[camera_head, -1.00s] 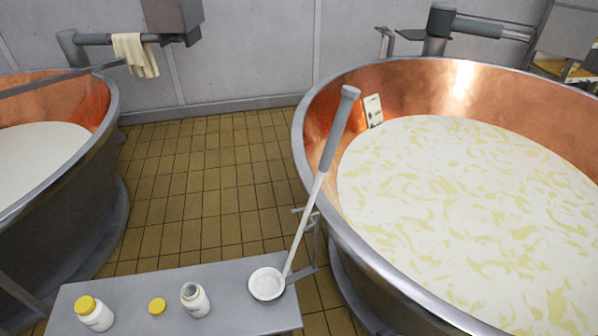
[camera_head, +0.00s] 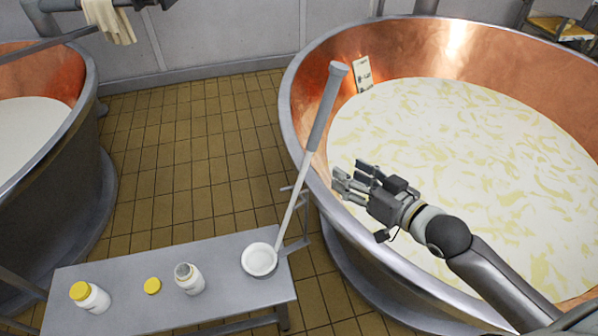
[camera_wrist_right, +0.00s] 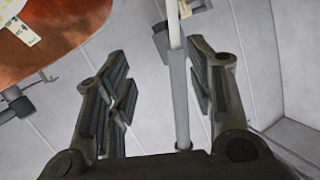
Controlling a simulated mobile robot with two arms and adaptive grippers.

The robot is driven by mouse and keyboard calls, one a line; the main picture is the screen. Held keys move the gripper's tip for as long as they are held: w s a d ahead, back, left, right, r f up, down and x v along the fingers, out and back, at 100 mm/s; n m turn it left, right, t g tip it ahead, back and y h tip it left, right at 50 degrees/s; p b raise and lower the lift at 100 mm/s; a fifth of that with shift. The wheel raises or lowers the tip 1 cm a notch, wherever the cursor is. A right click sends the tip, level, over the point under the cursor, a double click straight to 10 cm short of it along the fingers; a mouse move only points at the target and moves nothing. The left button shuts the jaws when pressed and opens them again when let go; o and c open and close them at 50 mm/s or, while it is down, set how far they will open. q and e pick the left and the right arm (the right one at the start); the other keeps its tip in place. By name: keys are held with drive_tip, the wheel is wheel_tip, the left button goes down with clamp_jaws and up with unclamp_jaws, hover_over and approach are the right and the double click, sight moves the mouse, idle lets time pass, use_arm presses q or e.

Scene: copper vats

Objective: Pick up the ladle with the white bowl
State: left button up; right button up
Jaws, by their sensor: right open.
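The ladle has a white bowl (camera_head: 260,260) resting at the right end of the grey bench. Its pale shaft (camera_head: 295,198) slants up to a thick grey grip (camera_head: 325,108), in front of the right copper vat's rim. My right gripper (camera_head: 350,176) is open and empty, to the right of the shaft and over the vat's near left edge. In the right wrist view, a grey rod that looks like the ladle's grip (camera_wrist_right: 180,98) shows between the open fingers (camera_wrist_right: 157,62); whether it lies within their reach I cannot tell. My left gripper is not in view.
The bench (camera_head: 215,260) also holds a yellow-lidded white jar (camera_head: 90,297), a loose yellow lid (camera_head: 152,286) and an open white jar (camera_head: 189,279). The right vat (camera_head: 330,215) stands close behind the ladle. Another vat (camera_head: 75,165) is at the left, with tiled floor between.

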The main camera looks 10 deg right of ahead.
drive_tip(key=t+y, duration=0.2)
approach(326, 123)
drive_tip(key=w+f, duration=0.1)
drive_tip(key=p+x, duration=0.1)
drive_tip(key=x, duration=0.2)
drive_tip(key=p+x, duration=0.1)
drive_tip(key=x, duration=0.3)
drive_tip(key=r+p+x, duration=0.1)
drive_tip(key=x, duration=0.2)
drive_tip(key=shift+a+p, duration=0.35)
drive_tip(key=shift+w+a+f, duration=0.1)
drive_tip(key=shift+w+a, duration=0.05)
drive_tip(key=shift+w, duration=0.15)
drive_tip(key=shift+s, duration=0.1)
drive_tip(key=shift+c, duration=1.1)
clamp_jaws()
